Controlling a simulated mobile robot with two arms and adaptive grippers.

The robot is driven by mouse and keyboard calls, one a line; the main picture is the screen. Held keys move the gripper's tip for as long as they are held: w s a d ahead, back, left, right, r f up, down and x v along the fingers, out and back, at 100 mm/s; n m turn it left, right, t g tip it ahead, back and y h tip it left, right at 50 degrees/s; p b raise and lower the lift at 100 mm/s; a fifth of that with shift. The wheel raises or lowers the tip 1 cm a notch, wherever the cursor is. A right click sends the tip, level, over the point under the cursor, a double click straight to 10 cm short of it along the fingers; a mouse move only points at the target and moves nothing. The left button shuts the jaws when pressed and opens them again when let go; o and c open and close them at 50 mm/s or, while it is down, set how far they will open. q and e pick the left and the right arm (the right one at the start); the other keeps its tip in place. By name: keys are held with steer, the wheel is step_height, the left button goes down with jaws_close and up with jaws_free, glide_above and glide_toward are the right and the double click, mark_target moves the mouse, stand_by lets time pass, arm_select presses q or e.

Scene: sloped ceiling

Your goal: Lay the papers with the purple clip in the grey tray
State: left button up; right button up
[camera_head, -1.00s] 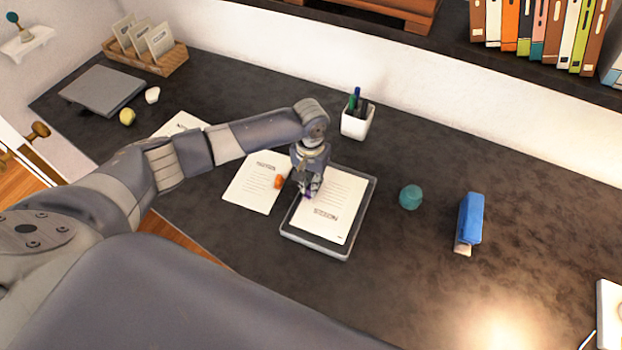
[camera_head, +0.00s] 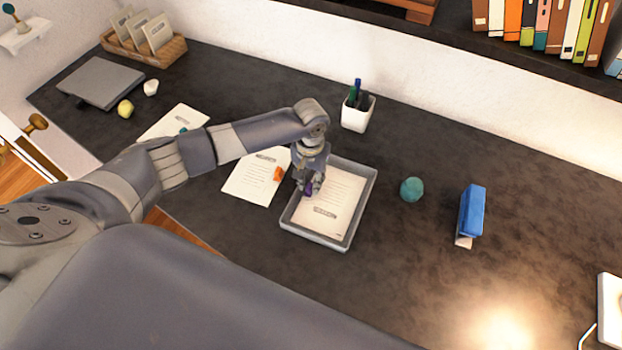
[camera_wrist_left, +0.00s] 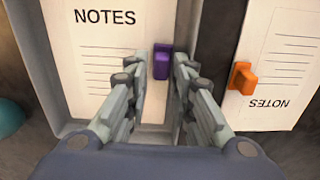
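The papers with the purple clip (camera_head: 335,195) lie inside the grey tray (camera_head: 345,243), within its rim. In the left wrist view the sheet (camera_wrist_left: 105,45) reads NOTES, and its purple clip (camera_wrist_left: 162,62) sits at the sheet's edge beside the tray wall (camera_wrist_left: 75,126). My left gripper (camera_head: 309,191) points down over the tray's left side. In the left wrist view its fingers (camera_wrist_left: 162,75) stand on either side of the clip, with a small gap visible; it looks open. My right gripper is not in view.
Papers with an orange clip (camera_head: 250,182) lie just left of the tray, and another sheet (camera_head: 172,122) lies further left. A white pen cup (camera_head: 356,114) stands behind. A teal ball (camera_head: 411,189) and blue stapler-like object (camera_head: 471,212) are right, with clear desk around.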

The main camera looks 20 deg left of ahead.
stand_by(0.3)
arm_select(q)
steer(key=shift+r, duration=0.2)
step_height(320, 180, up, 12)
steer(key=shift+f, duration=0.2)
steer(key=shift+f, duration=0.1)
stand_by(0.6)
